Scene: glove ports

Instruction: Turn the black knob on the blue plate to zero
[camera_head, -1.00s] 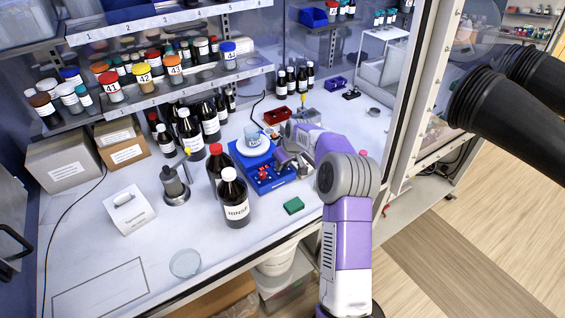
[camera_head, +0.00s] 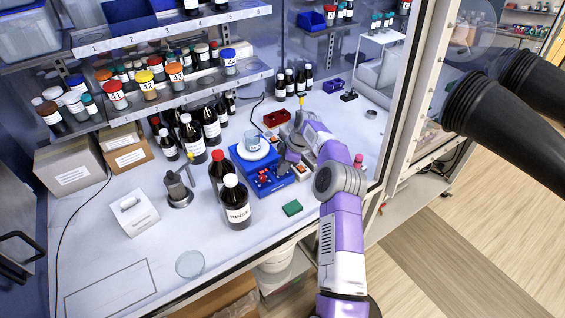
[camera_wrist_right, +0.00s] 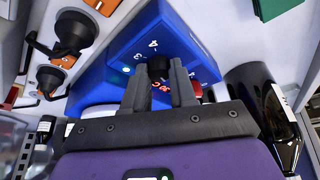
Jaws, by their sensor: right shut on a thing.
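The blue plate (camera_head: 262,189) stands on the bench with a white round top (camera_head: 243,153) and a clear beaker (camera_head: 251,141) on it. Red marks show on its front. In the right wrist view the blue plate (camera_wrist_right: 108,86) fills the middle, with white numbers and red digits on its face. The black knob (camera_wrist_right: 157,66) sits there between my right gripper's fingertips (camera_wrist_right: 160,78). My right gripper (camera_head: 284,167) reaches the plate's right front in the head view and is shut on the knob. The fingers hide part of the dial. My left gripper is not in view.
Dark bottles, one with a white cap (camera_head: 236,207) and one with a red cap (camera_head: 217,170), stand close left of the plate. A green block (camera_head: 292,208) lies in front. Orange-based pieces with black tops (camera_wrist_right: 75,30) lie beside the plate. The front left bench is mostly clear.

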